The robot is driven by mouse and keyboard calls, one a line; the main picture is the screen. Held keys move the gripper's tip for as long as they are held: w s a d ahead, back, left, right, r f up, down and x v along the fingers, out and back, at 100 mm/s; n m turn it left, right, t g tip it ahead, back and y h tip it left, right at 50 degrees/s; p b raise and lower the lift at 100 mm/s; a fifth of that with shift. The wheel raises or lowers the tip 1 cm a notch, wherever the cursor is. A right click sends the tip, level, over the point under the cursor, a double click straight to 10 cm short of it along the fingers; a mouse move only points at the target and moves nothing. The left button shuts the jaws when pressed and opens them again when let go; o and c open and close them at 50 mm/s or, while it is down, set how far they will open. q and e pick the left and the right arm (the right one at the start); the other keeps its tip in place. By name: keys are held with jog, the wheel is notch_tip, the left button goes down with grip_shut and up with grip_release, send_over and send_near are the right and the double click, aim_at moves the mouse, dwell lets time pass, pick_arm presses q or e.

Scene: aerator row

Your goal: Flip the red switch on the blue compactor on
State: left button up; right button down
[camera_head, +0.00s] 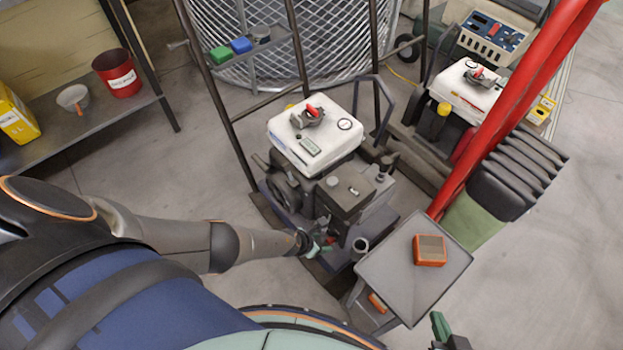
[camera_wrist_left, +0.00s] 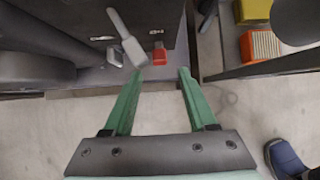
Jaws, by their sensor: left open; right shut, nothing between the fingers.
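The compactor with a white top (camera_head: 316,135), a dark engine and a dark bluish base stands in the middle of the head view. Its small red switch (camera_wrist_left: 159,57) shows in the left wrist view, low on the dark body, just beyond my open fingertips and between them. A grey lever (camera_wrist_left: 127,40) hangs to its left. My left gripper (camera_wrist_left: 158,76) is open and empty, apart from the switch. In the head view my left gripper (camera_head: 318,248) is at the machine's lower front, partly hidden. My right gripper (camera_head: 442,330) is shut and empty at the bottom edge.
A grey stand (camera_head: 400,285) with an orange box (camera_head: 430,250) is right of the machine. A second white-topped machine (camera_head: 468,88) stands behind a red post (camera_head: 510,100). A shelf (camera_head: 100,125) with a red bucket (camera_head: 118,73) is at left. Dark frame bars rise behind the compactor.

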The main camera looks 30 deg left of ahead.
pick_arm(q)
jog(key=p+v, duration=0.5)
jog(key=v, duration=0.1)
jog(key=shift+s+r, duration=0.15)
jog(key=shift+r, duration=0.1)
dwell(0.4)
